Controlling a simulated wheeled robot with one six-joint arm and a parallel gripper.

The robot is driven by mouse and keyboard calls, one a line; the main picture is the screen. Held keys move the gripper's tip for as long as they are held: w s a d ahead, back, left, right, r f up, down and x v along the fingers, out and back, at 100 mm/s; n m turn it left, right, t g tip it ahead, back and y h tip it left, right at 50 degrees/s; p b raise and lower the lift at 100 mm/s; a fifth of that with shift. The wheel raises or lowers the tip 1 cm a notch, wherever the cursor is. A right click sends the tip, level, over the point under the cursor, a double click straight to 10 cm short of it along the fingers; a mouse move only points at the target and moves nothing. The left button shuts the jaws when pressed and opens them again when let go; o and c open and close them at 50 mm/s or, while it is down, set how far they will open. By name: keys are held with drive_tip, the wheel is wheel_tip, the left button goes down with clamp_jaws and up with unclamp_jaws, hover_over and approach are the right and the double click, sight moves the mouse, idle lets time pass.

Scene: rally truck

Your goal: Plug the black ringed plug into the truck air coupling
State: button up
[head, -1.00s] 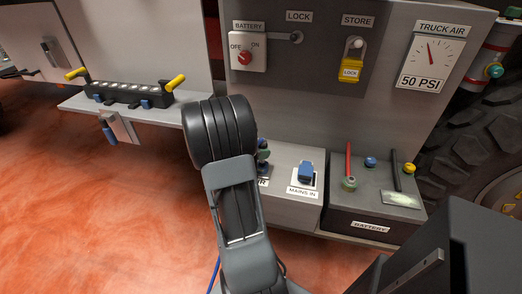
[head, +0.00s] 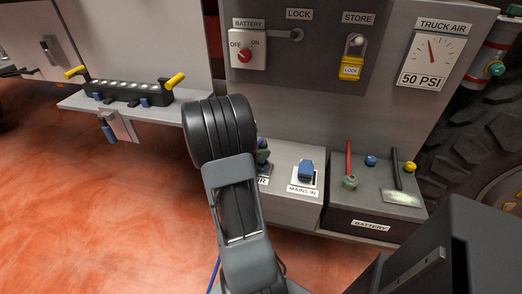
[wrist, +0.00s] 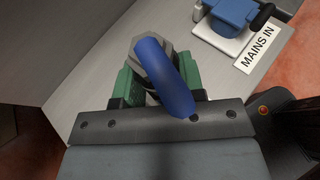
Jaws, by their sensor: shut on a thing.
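My gripper (wrist: 158,88) has green fingers that are shut on the plug. Of the plug I see a grey hexagonal collar (wrist: 153,54) in the wrist view, with a thick blue hose (wrist: 165,78) bending from it toward the camera. The plug's black ring and its tip are hidden beneath the collar and hose. In the head view my own arm covers most of the gripper; only a little green and dark shows beside it. The truck air coupling is hidden; only the end of a label reading "IR" (head: 263,181) shows on the grey ledge. I cannot tell whether plug and coupling touch.
A blue MAINS IN socket (head: 305,171) sits just right, also at the wrist view's top right (wrist: 236,12). Further right is the battery box (head: 372,200) with red and black posts. A panel behind carries a battery switch (head: 245,55) and a 50 PSI gauge (head: 432,54).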

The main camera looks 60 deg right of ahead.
drive_tip(key=shift+f+b, duration=1.15)
drive_tip(key=shift+f, duration=0.5)
drive_tip(key=o, duration=1)
drive_tip(key=shift+r, duration=0.1)
drive_tip(key=p+v, duration=0.2)
drive_tip(key=v, duration=1.1)
drive_tip(key=shift+w+a+r, duration=0.1)
drive_tip(key=shift+w+a, duration=0.15)
drive_tip(key=shift+a, duration=0.05)
